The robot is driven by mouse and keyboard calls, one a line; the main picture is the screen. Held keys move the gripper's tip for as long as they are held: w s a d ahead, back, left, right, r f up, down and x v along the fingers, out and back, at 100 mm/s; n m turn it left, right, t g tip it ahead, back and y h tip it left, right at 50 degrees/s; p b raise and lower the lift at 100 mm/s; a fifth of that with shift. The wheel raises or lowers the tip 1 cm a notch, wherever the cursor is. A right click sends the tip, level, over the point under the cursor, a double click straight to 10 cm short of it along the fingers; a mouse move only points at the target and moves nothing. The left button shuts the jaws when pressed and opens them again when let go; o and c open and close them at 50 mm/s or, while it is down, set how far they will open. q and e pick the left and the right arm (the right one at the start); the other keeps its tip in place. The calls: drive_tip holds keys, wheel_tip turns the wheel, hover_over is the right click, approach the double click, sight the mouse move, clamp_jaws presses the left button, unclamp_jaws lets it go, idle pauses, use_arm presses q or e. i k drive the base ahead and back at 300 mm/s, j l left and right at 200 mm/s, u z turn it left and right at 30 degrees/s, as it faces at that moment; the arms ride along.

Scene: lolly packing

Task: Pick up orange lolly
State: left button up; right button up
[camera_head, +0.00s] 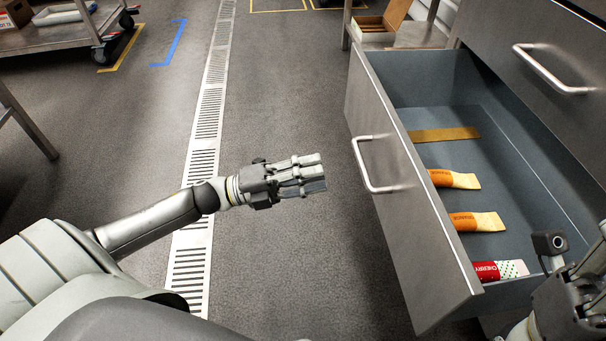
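An open grey drawer (412,217) on the right holds several wrapped lollies. Two orange ones lie flat in it: one nearer the middle (453,179) and one closer to me (475,221), its label reading "orange". A red and white cherry lolly (498,270) lies near the drawer's front end. My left gripper (319,174) is over the floor, left of the drawer, and points right; nothing shows in its fingers. Their opening is unclear. My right gripper (583,289) is at the lower right, beside the cherry lolly in the picture and partly cut off; its fingertips are unclear.
A flat brown-gold strip (444,134) lies farther back in the drawer. The drawer has a metal handle (378,165) on its front, and another drawer with a handle (550,70) is above. A wheeled cart (60,40) stands far left. The floor between is clear.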

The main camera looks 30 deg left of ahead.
sight(463, 222)
drive_tip(key=k+j, duration=0.2)
drive_tip(key=j, duration=0.2)
drive_tip(key=k+j, duration=0.2)
drive_tip(key=j, duration=0.2)
drive_tip(key=k+j, duration=0.2)
drive_tip(key=j, duration=0.2)
